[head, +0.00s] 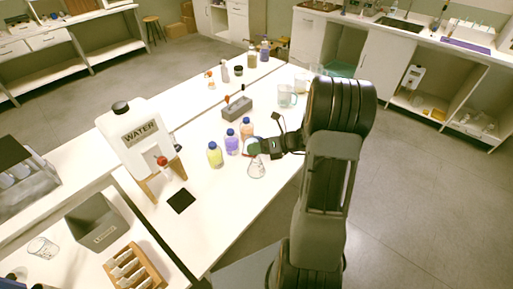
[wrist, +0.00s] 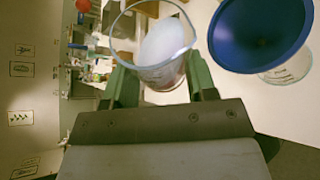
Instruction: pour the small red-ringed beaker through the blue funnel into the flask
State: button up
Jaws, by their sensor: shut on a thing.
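My gripper (head: 266,147) is shut on a small clear glass beaker (wrist: 153,48), held between its two green fingers in the wrist view. The beaker has something pale with a reddish tint inside; its red ring is not clear. The blue funnel (wrist: 262,32) is right beside the beaker in the wrist view, with a visible gap between their rims. The clear flask (wrist: 292,70) shows partly behind the funnel. In the head view the flask (head: 256,169) stands on the white bench just below my gripper, which partly hides the beaker and funnel.
Yellow (head: 215,154), purple (head: 232,142) and orange (head: 246,127) bottles stand close left of my gripper. A large water container (head: 140,132) on a wooden stand is farther left. A clear jug (head: 287,96) and a grey box (head: 237,109) stand behind.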

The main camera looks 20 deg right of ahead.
jog(key=shift+w+f, duration=0.1)
jog(key=shift+f, duration=0.05)
jog(key=shift+m, duration=0.4)
jog(key=shift+r+m+g+y+p, duration=0.35)
jog(key=shift+m+g+y+p, duration=0.05)
jog(key=shift+p, duration=1.45)
dwell(2.2)
jog(key=shift+f+m+y+p, duration=0.3)
jog(key=shift+m+p, duration=0.1)
jog(key=shift+p, duration=0.5)
dwell(2.5)
